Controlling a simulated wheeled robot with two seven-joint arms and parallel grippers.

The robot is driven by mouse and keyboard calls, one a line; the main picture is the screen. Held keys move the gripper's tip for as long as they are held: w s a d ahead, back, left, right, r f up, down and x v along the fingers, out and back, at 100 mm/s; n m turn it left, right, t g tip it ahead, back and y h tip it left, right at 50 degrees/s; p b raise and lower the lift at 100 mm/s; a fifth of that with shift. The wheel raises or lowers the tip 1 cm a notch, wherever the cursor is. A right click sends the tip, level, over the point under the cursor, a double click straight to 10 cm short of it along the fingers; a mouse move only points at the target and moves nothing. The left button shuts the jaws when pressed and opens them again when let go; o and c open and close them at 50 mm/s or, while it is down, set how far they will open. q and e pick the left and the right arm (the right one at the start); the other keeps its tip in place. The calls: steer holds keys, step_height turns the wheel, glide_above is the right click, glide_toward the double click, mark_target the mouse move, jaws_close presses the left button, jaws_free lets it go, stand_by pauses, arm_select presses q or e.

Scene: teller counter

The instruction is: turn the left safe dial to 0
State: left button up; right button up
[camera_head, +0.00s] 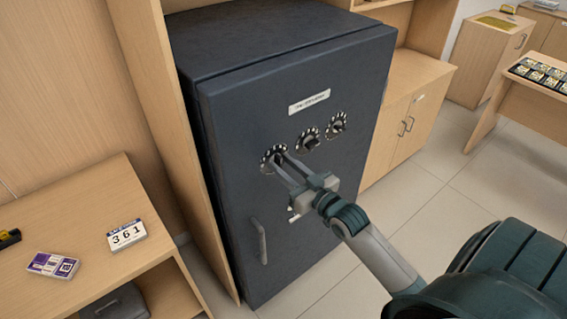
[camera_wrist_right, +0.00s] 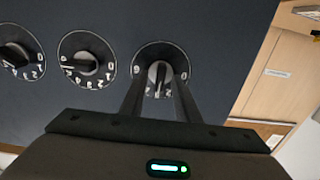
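The left safe dial (camera_head: 268,157) is a round black dial with white numbers on the dark safe door. It is the rightmost dial in the right wrist view (camera_wrist_right: 158,53), where the numbers appear upside down. My right gripper (camera_head: 278,161) is at this dial, its two fingers on either side of the knob. In the right wrist view (camera_wrist_right: 161,78) the grey knob stands nearly upright between the fingertips, with a small gap seeming to show. The fingers hide part of the numbers, so I cannot read the setting. My left gripper is not in view.
The middle dial (camera_head: 307,140) and the right dial (camera_head: 337,125) are close beside it on the safe door (camera_head: 225,130). A door handle (camera_head: 259,241) is below. A wooden desk (camera_head: 85,215) with a calendar (camera_head: 126,235) stands at left. Floor is open at right.

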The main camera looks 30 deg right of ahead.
steer(key=shift+w, duration=0.1)
jaws_close()
steer(key=shift+n, duration=0.3)
steer(key=n+p, duration=0.1)
steer(key=n, duration=0.2)
steer(key=shift+a+r, duration=0.1)
steer(key=shift+a, duration=0.05)
steer(key=n+p, duration=0.1)
steer(key=n, duration=0.3)
steer(key=shift+a, duration=0.1)
steer(key=n, duration=0.3)
steer(key=n+p, duration=0.1)
steer(key=n, duration=0.1)
steer(key=shift+f, duration=0.25)
steer(key=n, duration=0.5)
steer(key=shift+a+f, duration=0.1)
steer(key=shift+f, duration=0.05)
steer(key=shift+n, duration=0.3)
